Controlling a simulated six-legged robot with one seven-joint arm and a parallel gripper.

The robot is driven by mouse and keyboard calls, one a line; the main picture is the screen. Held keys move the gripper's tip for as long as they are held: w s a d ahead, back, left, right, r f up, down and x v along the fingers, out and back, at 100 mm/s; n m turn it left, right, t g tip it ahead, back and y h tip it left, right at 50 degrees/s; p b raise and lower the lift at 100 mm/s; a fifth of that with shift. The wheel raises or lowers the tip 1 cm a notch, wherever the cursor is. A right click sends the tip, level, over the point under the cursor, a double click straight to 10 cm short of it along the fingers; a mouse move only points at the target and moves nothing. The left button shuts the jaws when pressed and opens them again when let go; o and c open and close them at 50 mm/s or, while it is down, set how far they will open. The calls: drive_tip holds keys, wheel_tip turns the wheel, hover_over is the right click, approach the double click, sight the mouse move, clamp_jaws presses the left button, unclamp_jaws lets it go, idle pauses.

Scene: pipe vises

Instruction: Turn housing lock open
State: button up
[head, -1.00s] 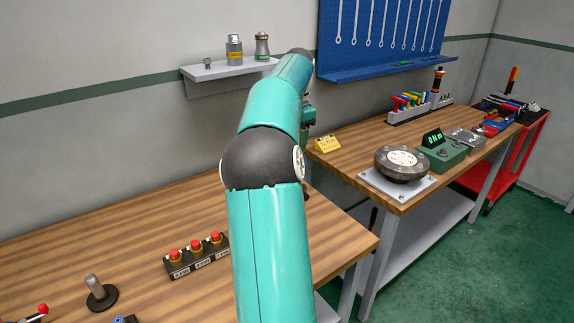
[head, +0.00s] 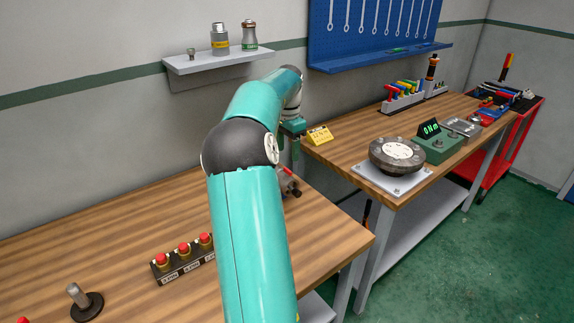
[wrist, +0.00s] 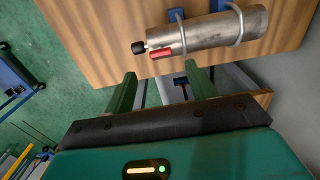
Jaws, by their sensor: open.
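A grey metal cylindrical housing (wrist: 205,32) lies on the wooden bench in the wrist view, with blue clamps (wrist: 178,30) around it. At its left end are a red lever (wrist: 162,53) and a black knob (wrist: 138,47). In the head view the red lever (head: 288,171) and a dark end part (head: 292,188) show beside my arm; the rest of the housing is hidden behind the arm. My gripper (wrist: 162,82) is open and empty. Its fingertips are apart from the lever, just below it in the wrist picture.
The right bench carries a round flanged disc (head: 397,156) and a green meter box (head: 436,145). A gap separates the benches.

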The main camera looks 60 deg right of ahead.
sight(288, 173)
wheel_tip(288, 173, down, 7)
drive_tip(key=shift+r, duration=0.15)
drive_tip(key=c, duration=1)
drive_tip(key=shift+n, duration=0.5)
drive_tip(key=n, duration=0.3)
drive_tip(key=shift+r+n, duration=0.1)
drive_tip(key=shift+n, duration=0.3)
drive_tip(key=n, duration=0.9)
drive_tip(key=shift+d, duration=0.1)
drive_tip(key=n, duration=0.4)
